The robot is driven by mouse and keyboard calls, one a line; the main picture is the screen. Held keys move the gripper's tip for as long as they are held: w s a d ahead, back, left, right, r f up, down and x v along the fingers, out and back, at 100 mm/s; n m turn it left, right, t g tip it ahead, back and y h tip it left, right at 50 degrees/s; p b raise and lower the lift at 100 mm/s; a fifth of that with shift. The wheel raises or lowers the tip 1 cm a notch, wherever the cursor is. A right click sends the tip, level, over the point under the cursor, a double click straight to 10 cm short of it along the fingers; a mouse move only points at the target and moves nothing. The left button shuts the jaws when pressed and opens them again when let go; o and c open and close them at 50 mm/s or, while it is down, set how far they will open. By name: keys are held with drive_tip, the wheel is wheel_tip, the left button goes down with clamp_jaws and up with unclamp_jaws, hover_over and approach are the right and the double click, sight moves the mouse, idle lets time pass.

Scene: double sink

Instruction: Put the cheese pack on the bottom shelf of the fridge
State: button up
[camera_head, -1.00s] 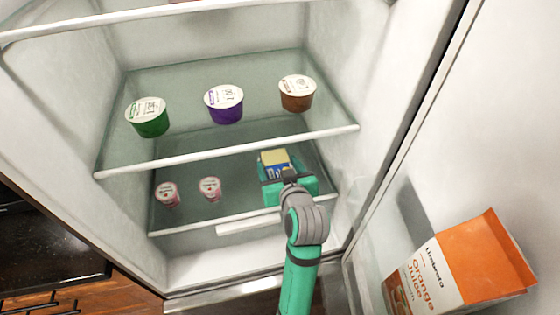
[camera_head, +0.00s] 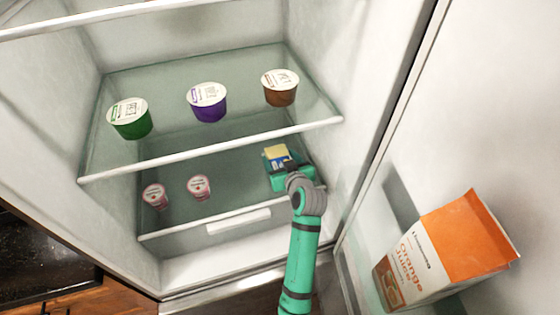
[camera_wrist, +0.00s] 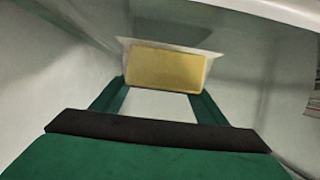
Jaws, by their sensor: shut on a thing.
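The cheese pack (camera_head: 277,153) is a small yellow and blue pack at the right part of the fridge's bottom shelf (camera_head: 225,205). In the wrist view the cheese pack (camera_wrist: 166,68) shows its yellow face between the green fingers. My gripper (camera_head: 283,166) reaches in over the shelf's front edge and is shut on the pack. My gripper's fingers (camera_wrist: 155,97) meet the pack's two sides. I cannot tell whether the pack's underside touches the shelf.
Two small pink-and-white cups (camera_head: 199,187) stand left on the bottom shelf. The glass shelf above (camera_head: 180,150) holds a green, a purple and a brown tub. An orange juice carton (camera_head: 445,250) is in the open door at right. The bottom shelf's middle is clear.

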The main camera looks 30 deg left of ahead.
drive_tip(key=shift+f, duration=0.5)
drive_tip(key=shift+f, duration=0.1)
drive_tip(key=o, duration=1.4)
drive_tip(key=shift+c, duration=0.2)
